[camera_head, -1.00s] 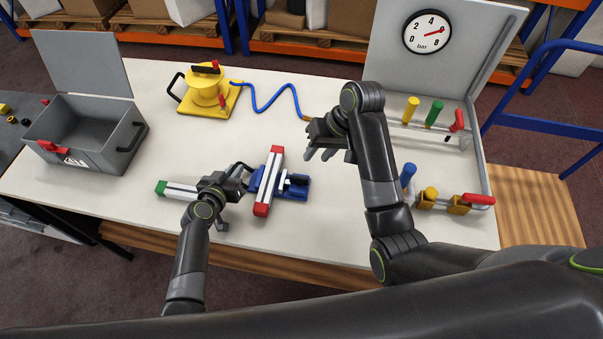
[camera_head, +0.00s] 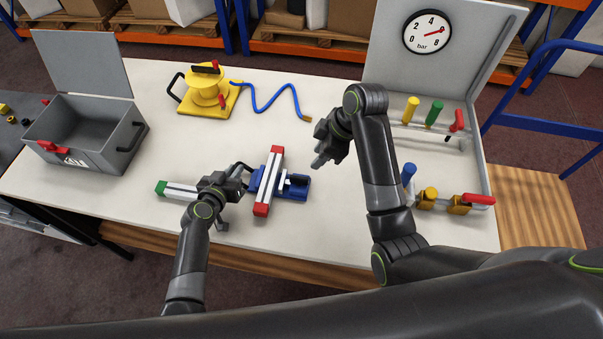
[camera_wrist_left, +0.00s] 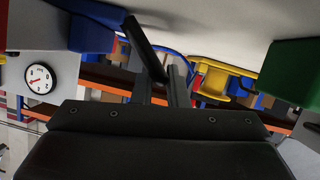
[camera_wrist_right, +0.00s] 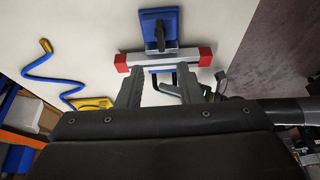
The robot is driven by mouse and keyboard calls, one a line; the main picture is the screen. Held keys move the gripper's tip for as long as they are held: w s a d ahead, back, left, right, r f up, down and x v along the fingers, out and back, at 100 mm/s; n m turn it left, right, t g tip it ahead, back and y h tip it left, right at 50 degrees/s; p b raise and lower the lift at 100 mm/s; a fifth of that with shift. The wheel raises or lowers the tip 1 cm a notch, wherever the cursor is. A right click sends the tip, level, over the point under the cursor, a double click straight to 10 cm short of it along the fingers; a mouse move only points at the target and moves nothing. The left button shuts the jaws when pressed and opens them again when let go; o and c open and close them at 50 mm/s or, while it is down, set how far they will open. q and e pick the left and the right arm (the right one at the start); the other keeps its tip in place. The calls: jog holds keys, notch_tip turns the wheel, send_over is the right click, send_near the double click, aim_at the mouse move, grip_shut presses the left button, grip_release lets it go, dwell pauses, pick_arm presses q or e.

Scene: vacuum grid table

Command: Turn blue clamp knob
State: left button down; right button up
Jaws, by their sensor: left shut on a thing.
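The blue clamp (camera_head: 292,191) sits on the white table with a red-ended pale rail (camera_head: 270,172) across it. In the right wrist view, the clamp's blue body (camera_wrist_right: 175,22) has a dark knob (camera_wrist_right: 160,35) on top. My left gripper (camera_head: 240,178) is at the clamp's left side, shut on a slim black bar (camera_wrist_left: 146,46); its far connection is unclear. The clamp's blue also shows in the left wrist view (camera_wrist_left: 90,35). My right gripper (camera_head: 322,146) is open and empty, above and to the right of the clamp; its spread fingers (camera_wrist_right: 158,88) show in its wrist view.
A green-ended rail (camera_head: 176,189) lies left of my left gripper. A yellow vacuum base (camera_head: 207,92) with a blue hose (camera_head: 265,107) stands behind. A grey toolbox (camera_head: 88,128) is at left. Colored clamps (camera_head: 450,204) stand at right. The front table is clear.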

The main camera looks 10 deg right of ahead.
aim_at(300, 177)
jog(key=x, duration=1.1)
jog(key=shift+a+f, duration=0.1)
jog(key=shift+f, duration=0.2)
grip_shut()
